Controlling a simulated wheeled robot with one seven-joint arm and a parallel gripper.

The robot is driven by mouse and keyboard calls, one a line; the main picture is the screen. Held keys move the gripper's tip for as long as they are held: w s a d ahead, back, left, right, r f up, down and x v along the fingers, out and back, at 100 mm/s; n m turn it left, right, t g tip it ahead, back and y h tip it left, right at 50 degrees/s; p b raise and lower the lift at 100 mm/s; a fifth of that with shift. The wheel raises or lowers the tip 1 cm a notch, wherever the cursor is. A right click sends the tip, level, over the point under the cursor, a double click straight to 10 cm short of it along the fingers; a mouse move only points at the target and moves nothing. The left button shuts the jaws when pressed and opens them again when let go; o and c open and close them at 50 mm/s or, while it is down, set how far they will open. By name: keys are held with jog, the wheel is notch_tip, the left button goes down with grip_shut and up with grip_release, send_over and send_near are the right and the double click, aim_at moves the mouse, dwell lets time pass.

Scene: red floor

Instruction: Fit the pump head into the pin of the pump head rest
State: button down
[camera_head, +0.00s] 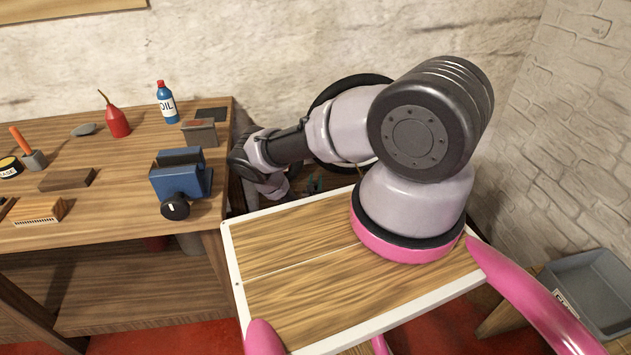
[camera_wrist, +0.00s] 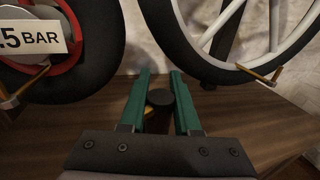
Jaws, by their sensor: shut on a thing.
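In the wrist view my gripper (camera_wrist: 164,76) has two green fingers on either side of a small dark round-ended thing (camera_wrist: 160,97), which I take to be the pump head. The fingers are shut on it, and a bit of yellow shows just below it. No pump head rest can be made out for certain. A brownish bent rod (camera_wrist: 262,76) is at the right, and a similar one (camera_wrist: 28,85) is at the left. In the head view my arm hides most of the area around the gripper.
A dark tyre with a red centre and a "5 BAR" plate (camera_wrist: 30,38) stands at left in the wrist view. A spoked wheel (camera_wrist: 262,35) stands at right. A workbench (camera_head: 110,150) with a blue vise (camera_head: 181,178) is at left in the head view. A grey bin (camera_head: 598,285) is at right.

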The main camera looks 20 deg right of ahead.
aim_at(316, 187)
jog(key=shift+f, duration=0.95)
jog(key=shift+s+d+f, duration=0.1)
jog(key=shift+f, duration=0.65)
jog(key=c, duration=0.5)
grip_release()
jog(key=shift+c, duration=0.2)
jog(key=v, duration=1)
jog(key=shift+s+a, duration=0.3)
jog(key=shift+a, duration=0.05)
